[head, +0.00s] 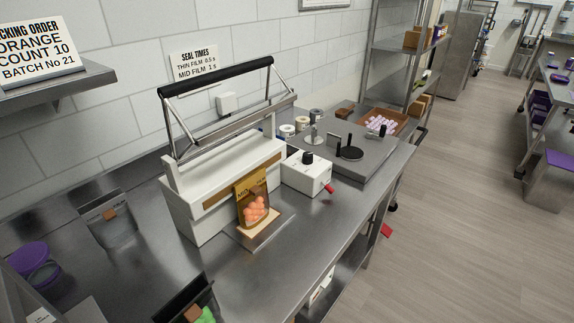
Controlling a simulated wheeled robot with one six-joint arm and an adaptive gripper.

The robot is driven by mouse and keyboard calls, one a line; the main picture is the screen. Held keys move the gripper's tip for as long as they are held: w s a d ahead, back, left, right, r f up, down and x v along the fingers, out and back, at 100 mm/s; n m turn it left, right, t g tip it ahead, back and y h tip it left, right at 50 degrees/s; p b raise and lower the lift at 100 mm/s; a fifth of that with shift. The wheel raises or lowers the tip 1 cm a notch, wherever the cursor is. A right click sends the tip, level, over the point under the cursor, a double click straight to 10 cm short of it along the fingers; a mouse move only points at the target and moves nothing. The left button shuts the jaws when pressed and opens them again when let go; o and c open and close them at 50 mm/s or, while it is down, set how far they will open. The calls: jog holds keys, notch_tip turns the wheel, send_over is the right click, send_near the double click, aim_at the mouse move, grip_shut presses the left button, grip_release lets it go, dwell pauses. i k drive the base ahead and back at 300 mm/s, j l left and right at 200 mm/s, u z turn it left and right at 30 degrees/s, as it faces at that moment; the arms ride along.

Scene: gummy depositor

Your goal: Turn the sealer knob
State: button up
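The sealer (205,200) is a white machine on the steel bench in the head view, with its black-handled bar (215,77) raised. A small white control box (293,176) stands against its right end. A black knob (308,158) sits on top of this box; its pointer setting is too small to read. A red part (329,188) sticks out at the box's lower front. A brown pouch (243,192) with orange gummies stands upright at the sealer's front. My gripper is not in view.
A wall sign (194,62) reads thin film 0.5 s, mid film 1 s. A grey plate (340,163) with black-handled parts lies right of the box.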

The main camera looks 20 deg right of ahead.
aim_at(307, 157)
jog(key=i+l+u, duration=0.2)
jog(key=l, duration=0.15)
jog(key=i+l+u, duration=0.15)
jog(key=l, duration=0.2)
jog(key=i+l+u, duration=0.35)
jog(key=l, duration=0.4)
